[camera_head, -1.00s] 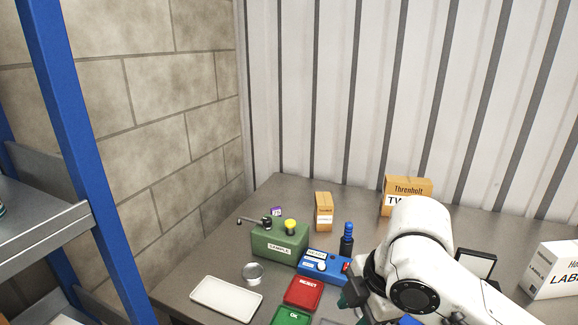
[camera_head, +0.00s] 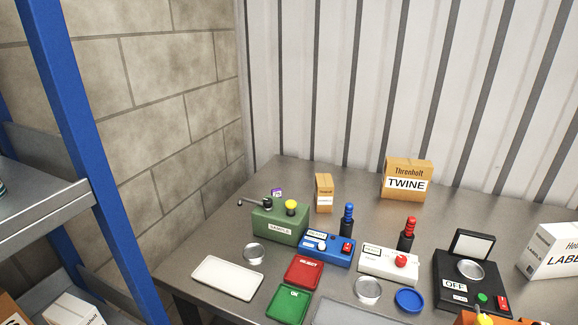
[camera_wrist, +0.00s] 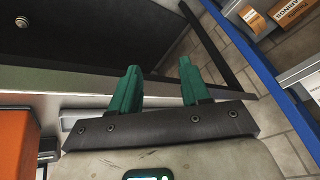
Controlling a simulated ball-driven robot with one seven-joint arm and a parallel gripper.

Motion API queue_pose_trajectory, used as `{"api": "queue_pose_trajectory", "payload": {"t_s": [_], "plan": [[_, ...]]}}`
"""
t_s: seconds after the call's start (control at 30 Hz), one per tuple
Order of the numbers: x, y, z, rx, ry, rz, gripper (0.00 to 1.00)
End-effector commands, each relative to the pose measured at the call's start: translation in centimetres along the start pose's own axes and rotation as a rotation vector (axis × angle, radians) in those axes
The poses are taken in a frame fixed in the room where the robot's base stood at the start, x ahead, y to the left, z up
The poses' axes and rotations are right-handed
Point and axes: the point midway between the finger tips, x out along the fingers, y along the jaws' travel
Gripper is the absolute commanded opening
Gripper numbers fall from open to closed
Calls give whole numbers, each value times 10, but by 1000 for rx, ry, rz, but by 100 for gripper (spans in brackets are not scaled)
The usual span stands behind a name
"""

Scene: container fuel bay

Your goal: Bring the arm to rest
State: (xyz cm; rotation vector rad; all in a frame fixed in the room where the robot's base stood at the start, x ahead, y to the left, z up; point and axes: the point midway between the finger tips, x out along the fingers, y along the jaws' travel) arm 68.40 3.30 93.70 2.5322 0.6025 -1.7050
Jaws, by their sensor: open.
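My gripper (camera_wrist: 160,85) shows in the wrist view with its two green fingers apart and nothing between them. Beyond the fingers are a dark surface, a grey edge strip and the stone-tiled floor. In the head view my arm and gripper are out of the picture, and the bench top (camera_head: 350,183) shows clear of them.
On the bench stand a green SAMPLE box (camera_head: 280,222), a blue device (camera_head: 328,250), a white device (camera_head: 389,264), a black OFF device (camera_head: 470,284) and a TWINE carton (camera_head: 406,178). A blue-post shelf (camera_head: 75,130) stands left. An orange thing (camera_wrist: 18,130) is left in the wrist view.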

Motion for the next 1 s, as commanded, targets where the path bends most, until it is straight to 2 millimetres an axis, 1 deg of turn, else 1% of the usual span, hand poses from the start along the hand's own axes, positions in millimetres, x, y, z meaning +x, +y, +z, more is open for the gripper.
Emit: {"api": "queue_pose_trajectory", "payload": {"t_s": [0.03,0.07,0.1,0.2,0.3,0.37,1.0], "plan": [[4,8,37,69,-55,33,46],[4,14,56,108,-84,60,46],[2,22,79,156,-120,94,46],[-5,40,130,247,-196,177,46],[-14,54,164,304,-248,243,46],[-19,59,177,327,-269,270,46],[-19,59,177,327,-269,270,46]]}}
